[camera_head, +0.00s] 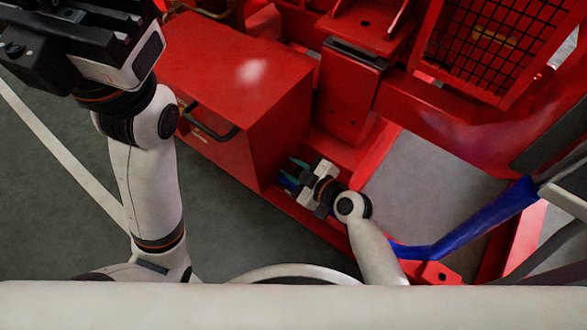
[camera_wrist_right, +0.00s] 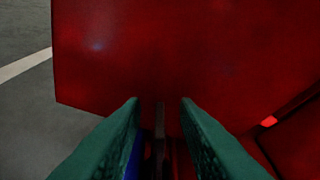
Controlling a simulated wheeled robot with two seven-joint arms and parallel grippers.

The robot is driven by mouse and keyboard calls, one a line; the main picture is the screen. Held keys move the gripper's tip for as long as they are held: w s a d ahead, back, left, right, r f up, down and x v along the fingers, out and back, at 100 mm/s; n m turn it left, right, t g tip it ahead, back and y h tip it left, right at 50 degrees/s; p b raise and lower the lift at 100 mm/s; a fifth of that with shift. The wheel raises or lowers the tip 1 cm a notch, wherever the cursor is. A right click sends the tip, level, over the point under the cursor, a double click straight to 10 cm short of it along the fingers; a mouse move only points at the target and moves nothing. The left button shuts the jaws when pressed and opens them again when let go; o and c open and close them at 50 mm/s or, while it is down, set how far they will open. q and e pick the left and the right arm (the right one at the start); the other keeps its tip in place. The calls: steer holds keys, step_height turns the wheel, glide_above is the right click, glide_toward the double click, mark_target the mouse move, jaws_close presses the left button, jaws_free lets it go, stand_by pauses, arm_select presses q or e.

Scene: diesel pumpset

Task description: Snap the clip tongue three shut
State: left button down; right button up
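My right gripper (camera_head: 287,173) is low beside the right side of a red box, over the red base frame. In the right wrist view its two green fingers (camera_wrist_right: 160,101) stand apart, with the red box wall (camera_wrist_right: 170,60) just ahead. A thin dark upright strip (camera_wrist_right: 160,135) shows between the fingers, and a bit of blue (camera_wrist_right: 133,158) shows beside the left finger; I cannot tell whether either is part of a clip. No clip tongue can be made out. My left arm's hand (camera_head: 85,45) is at the upper left; its fingers cannot be made out.
The red box (camera_head: 225,80) has a dark handle (camera_head: 208,128) on its front. A blue hose (camera_head: 470,220) runs at the right over the red frame. A mesh guard (camera_head: 495,45) stands at the upper right. Grey floor (camera_head: 225,225) is clear in front of the box.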

jaws_close()
